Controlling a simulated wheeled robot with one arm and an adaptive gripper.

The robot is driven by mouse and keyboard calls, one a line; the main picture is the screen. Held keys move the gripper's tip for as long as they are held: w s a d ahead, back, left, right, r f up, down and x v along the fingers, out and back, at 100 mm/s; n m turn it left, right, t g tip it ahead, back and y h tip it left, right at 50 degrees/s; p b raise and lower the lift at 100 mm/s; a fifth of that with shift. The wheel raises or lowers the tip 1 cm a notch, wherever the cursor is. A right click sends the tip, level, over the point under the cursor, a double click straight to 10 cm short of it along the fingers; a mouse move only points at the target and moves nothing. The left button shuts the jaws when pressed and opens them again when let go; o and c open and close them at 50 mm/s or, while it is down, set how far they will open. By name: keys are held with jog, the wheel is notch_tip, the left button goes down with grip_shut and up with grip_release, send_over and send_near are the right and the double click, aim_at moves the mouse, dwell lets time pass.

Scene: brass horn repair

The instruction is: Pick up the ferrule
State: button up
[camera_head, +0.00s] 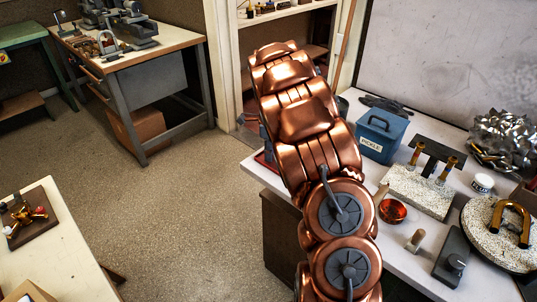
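I cannot surely tell which thing is the ferrule. Two small brass tube-like pieces, a left one (416,153) and a right one (446,170), are at a pale speckled block (418,193) on the right workbench, with a dark T-shaped piece between them. A U-shaped brass tube (511,222) lies on a round speckled disc (480,235) at the right edge. My copper-coloured arm rises through the middle of the view and covers the bench's left part. My gripper is not visible, so its state does not show.
Another bench (125,65) stands back left. Open floor (180,215) lies between.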

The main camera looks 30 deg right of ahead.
jog(key=shift+f, duration=0.2)
jog(key=c, duration=0.4)
